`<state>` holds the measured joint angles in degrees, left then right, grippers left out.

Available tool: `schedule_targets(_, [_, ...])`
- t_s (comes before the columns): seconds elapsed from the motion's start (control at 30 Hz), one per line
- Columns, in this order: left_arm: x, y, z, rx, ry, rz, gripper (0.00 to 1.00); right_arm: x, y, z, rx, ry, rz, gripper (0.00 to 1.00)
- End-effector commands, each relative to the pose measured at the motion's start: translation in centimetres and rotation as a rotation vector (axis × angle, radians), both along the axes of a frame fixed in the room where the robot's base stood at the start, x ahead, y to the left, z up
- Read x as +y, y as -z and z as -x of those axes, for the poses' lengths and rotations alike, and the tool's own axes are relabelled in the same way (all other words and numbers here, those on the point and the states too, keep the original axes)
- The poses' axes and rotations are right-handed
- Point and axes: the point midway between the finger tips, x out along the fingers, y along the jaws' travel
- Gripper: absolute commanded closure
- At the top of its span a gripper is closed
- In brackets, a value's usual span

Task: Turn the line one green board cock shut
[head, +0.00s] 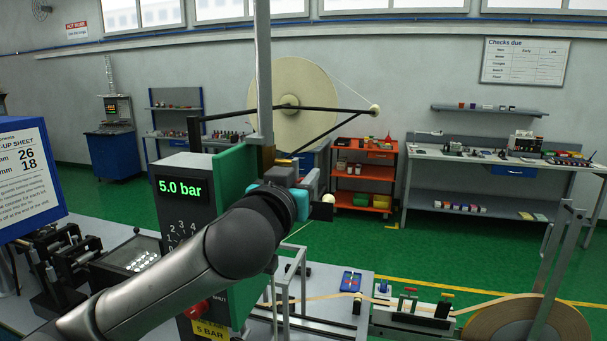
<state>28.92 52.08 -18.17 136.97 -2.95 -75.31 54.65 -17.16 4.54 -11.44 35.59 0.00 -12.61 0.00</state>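A green-sided pressure board (235,172) stands in front of me, its dark face with a lit display (182,187) reading 5.0 bar. Below the display is a numbered dial (178,230), partly covered by my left arm. A red knob (197,309) shows lower down above a yellow 5 BAR label (210,330). I cannot make out the line one cock; my arm may hide it. My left gripper (318,196) is at the far right side of the board, beyond its green edge. Its fingers are too small and overlapped to read. My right gripper is not in view.
A grey post (264,75) rises beside the board. A bench with a tape path, a white block with small coloured levers (412,316) and a tape roll (525,322) lies right. A large pale reel (290,90) and an orange trolley (364,170) stand behind. Green floor is open beyond.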

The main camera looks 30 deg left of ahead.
Motion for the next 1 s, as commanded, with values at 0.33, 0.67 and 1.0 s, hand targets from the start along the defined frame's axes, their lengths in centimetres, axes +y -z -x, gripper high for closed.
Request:
schedule_targets(0.33, [-0.01, 0.00, 0.00, 0.000, 0.001, 0.000, 0.87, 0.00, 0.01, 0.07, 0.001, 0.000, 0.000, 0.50])
schedule_targets(0.67, [-0.01, 0.01, -0.02, 0.000, 0.000, 0.000, 1.00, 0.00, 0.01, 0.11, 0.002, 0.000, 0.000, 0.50])
schedule_targets(1.0, [0.01, 0.01, -0.03, 0.000, 0.000, 0.000, 1.00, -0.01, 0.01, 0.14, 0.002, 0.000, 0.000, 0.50])
